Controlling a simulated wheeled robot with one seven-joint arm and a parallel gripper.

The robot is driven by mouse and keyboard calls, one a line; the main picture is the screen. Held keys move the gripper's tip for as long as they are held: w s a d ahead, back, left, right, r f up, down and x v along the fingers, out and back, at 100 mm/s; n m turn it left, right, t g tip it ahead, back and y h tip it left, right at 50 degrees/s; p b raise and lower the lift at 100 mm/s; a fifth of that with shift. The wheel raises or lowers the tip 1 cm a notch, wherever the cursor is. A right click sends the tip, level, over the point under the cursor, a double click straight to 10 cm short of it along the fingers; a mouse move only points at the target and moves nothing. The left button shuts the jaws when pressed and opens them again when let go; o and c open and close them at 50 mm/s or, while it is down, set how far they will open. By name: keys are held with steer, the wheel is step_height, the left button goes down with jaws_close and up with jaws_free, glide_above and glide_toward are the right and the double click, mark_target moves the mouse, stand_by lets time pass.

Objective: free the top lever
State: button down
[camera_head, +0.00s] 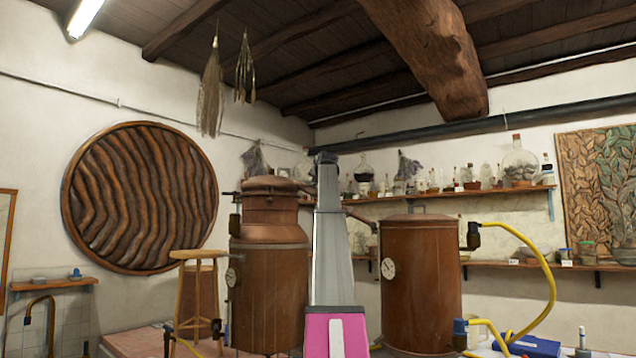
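No lever can be made out with certainty. A copper still (268,290) with a domed lid (270,184) stands left of centre; a small dark fitting (234,222) sits on its upper left side. A second copper vessel (425,290) with a flat top stands right of centre; a dark valve-like fitting (473,236) with a yellow hose is at its upper right. A grey upright part with a pink block, apparently mine, stands between the two and hides part of the space there. My gripper's fingers cannot be seen.
A wooden stool (198,256) stands left of the still. Wall shelves (450,194) with glass bottles run behind. A yellow hose (545,270) loops down at the right, near a blue object (532,346). A round carved panel (140,198) hangs on the left wall.

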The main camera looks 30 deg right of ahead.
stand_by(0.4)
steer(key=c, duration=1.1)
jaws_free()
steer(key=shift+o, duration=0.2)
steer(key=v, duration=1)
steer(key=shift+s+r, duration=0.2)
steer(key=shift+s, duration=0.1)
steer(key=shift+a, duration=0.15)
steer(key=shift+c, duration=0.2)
